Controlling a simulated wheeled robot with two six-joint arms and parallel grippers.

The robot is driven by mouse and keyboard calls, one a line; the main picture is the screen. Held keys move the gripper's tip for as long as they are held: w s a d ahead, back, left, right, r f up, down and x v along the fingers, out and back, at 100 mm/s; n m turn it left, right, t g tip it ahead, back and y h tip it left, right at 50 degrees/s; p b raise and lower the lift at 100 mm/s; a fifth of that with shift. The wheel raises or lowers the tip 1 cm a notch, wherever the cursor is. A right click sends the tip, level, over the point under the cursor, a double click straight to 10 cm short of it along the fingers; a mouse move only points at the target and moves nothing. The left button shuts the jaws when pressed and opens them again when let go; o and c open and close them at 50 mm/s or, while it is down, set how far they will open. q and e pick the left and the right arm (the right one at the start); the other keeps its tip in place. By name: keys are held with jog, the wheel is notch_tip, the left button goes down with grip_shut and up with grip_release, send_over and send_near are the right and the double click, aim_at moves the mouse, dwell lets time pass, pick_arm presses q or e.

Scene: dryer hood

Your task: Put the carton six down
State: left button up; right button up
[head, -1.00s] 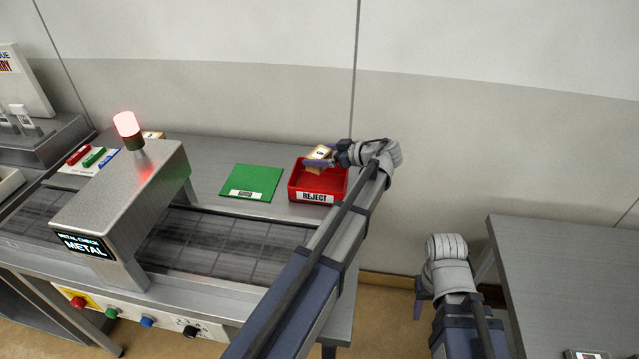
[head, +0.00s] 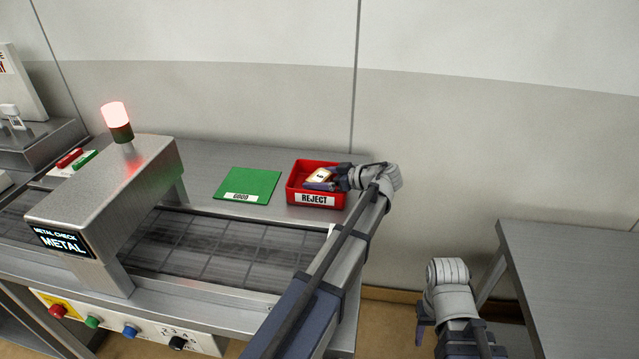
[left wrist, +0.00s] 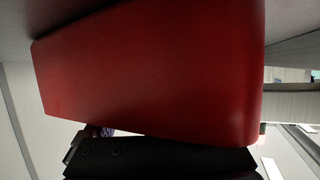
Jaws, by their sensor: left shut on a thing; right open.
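The carton (head: 318,175) is a small tan box with a white label and a dark mark, too small to read for sure. My left gripper (head: 322,183) is shut on it and holds it inside the red REJECT bin (head: 314,199), below the rim level. I cannot tell whether the carton touches the bin floor. In the left wrist view the bin's red outer wall (left wrist: 150,70) fills most of the picture and the carton is hidden. My right gripper (head: 424,325) is open and empty, low to the right, away from the bench.
A green GOOD mat (head: 248,185) lies left of the bin. The metal detector arch (head: 105,215) stands over the conveyor (head: 215,245), its lamp (head: 117,117) lit red and its screen reading METAL. A bare grey table (head: 575,270) is at the right.

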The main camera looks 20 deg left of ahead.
pick_arm(q)
jog(key=shift+f, duration=0.1)
jog(key=o, duration=1.2)
jog(key=shift+o, duration=0.2)
jog(key=shift+d+r, duration=0.2)
jog(key=shift+r, duration=0.2)
jog(key=p+v, duration=0.4)
jog(key=v, duration=0.6)
jog(key=shift+s+d, duration=0.1)
jog(key=shift+d, duration=0.05)
jog(key=shift+s+d+r+p, duration=0.15)
jog(key=shift+d+p, duration=0.15)
jog(key=shift+d, duration=0.25)
